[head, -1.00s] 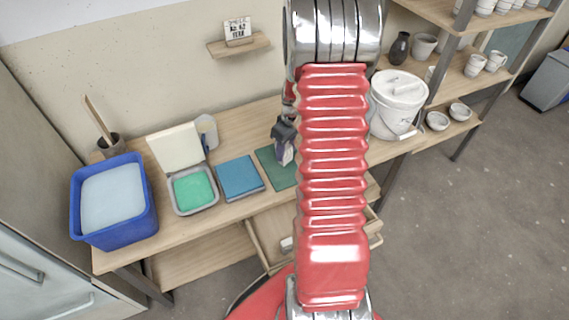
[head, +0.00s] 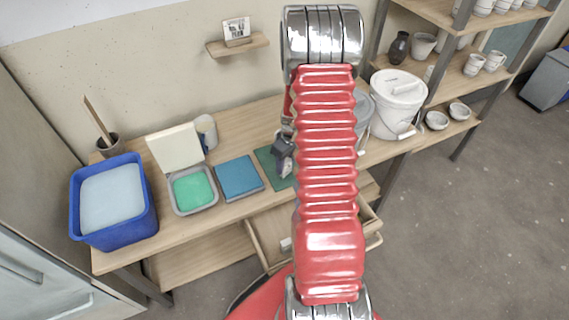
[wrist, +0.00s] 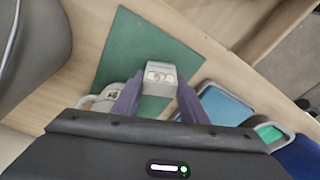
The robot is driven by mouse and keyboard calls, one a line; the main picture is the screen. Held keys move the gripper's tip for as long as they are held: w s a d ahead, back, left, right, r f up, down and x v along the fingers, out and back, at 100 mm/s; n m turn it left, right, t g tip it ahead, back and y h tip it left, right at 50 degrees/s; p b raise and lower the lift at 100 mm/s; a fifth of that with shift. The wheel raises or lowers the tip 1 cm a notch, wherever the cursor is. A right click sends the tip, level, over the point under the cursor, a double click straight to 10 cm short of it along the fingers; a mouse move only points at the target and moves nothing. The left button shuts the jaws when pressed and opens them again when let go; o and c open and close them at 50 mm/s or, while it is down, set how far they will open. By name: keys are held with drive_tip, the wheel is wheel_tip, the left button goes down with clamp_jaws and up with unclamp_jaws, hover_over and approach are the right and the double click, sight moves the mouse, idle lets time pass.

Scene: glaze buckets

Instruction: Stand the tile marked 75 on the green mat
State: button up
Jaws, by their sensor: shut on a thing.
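My gripper (wrist: 156,98) is shut on a small pale grey tile (wrist: 159,77) with a light label. The dark marks on the label are too small to read surely. The green mat (wrist: 132,38) lies flat on the bench beneath and beyond the tile in the wrist view. In the head view my gripper (head: 284,148) is over the green mat (head: 266,157), with the tile (head: 287,169) below the jaws; my arm hides the mat's right part. I cannot tell whether the tile touches the mat.
A white lidded bucket (head: 397,112) stands to the right. A grey bucket (wrist: 30,55) is close by. An open drawer (head: 262,236) juts out below.

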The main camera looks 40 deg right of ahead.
drive_tip(key=shift+f, duration=0.1)
drive_tip(key=o, duration=1.1)
drive_tip(key=r, duration=0.4)
drive_tip(key=s+r, duration=0.1)
drive_tip(key=r, duration=0.7)
drive_tip(key=shift+s+d, duration=0.1)
drive_tip(key=shift+s, duration=0.3)
